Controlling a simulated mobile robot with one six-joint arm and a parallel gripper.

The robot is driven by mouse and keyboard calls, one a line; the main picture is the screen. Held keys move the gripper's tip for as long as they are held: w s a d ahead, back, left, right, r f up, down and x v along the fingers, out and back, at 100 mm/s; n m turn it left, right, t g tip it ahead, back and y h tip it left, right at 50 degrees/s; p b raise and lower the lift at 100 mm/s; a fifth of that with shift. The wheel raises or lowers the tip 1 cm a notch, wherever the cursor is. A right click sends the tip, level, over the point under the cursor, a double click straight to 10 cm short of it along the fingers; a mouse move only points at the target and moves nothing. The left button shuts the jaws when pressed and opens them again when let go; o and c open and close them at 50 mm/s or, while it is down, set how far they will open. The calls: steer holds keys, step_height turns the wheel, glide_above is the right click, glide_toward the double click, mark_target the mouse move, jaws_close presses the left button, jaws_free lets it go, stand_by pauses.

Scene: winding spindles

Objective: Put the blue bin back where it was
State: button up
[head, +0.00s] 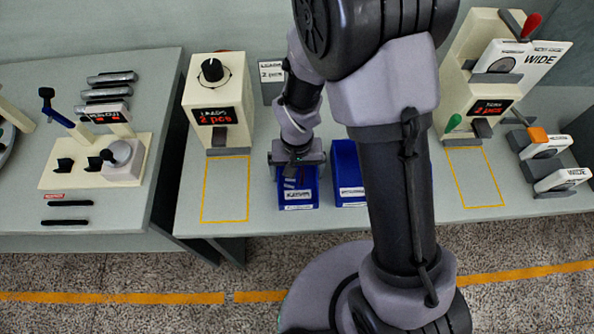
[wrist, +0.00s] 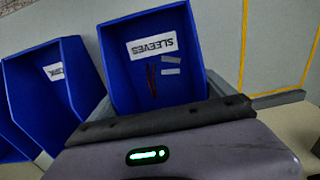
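A blue bin (head: 284,186) stands at the front middle of the table, under my gripper (head: 297,168). In the wrist view this bin (wrist: 122,72) carries a SLEEVES label and holds a few small dark and pale pieces. My grey fingers lie close along its two sides; whether they press on it is hidden. I cannot tell if the bin touches the table. A second blue bin (head: 345,156) stands just to its right in the head view. That bin also shows at the left in the wrist view (wrist: 72,95).
A dispenser (head: 220,92) reading 2 pcs stands to the left, with an empty yellow outline (head: 225,190) before it. Another dispenser (head: 470,75) and empty outline (head: 474,177) are at the right. A side table (head: 90,215) stands at the left.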

steer(key=shift+r, duration=0.1)
step_height(320, 180, up, 12)
steer(key=p, duration=0.6)
step_height(320, 180, up, 8)
steer(key=m+t, duration=0.1)
glide_above(297, 178)
steer(key=d, duration=0.2)
steer(key=s+d+r+m+t, duration=0.1)
steer(key=s+r, duration=0.3)
steer(key=s+d+r+m+t+y, duration=0.1)
steer(key=s+d+r+t, duration=0.1)
steer(key=s+r, duration=0.2)
steer(key=s+d+r+m+t+y, duration=0.1)
steer(key=s+r, duration=0.3)
steer(key=r, duration=0.2)
steer(key=shift+s+d+r+t+b, duration=0.1)
steer(key=shift+d+r+t+b, duration=0.1)
steer(key=shift+d+t+b, duration=0.15)
step_height(297, 178, down, 4)
steer(key=b, duration=0.3)
steer(key=shift+r+b, duration=0.1)
steer(key=shift+b, duration=0.3)
